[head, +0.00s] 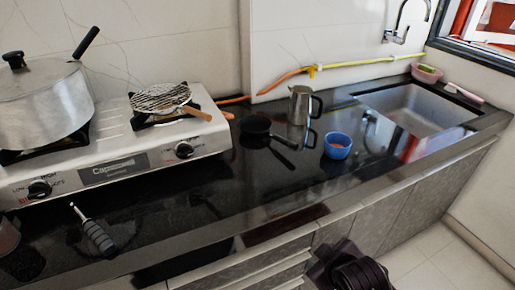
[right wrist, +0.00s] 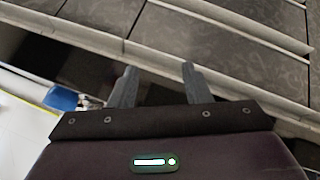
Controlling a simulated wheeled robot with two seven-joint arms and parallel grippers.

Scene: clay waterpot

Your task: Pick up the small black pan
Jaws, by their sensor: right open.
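The small black pan (head: 257,125) sits upright on the black countertop, to the right of the stove. Its dark handle points right and toward the counter's front. My right gripper (right wrist: 160,88) is open and empty in the right wrist view, with grey cabinet fronts beyond its fingers. The dark part at the bottom of the head view looks like my right arm, low in front of the cabinets and well away from the pan. The pan does not show in the right wrist view. My left gripper is not in view.
The stove (head: 120,165) bears a large pot (head: 45,95) and a wire rack (head: 160,98). A metal jug (head: 300,105) and a blue bowl (head: 338,145) stand close to the pan. A black-handled tool (head: 98,236) lies at the front left. The sink (head: 420,110) is at right.

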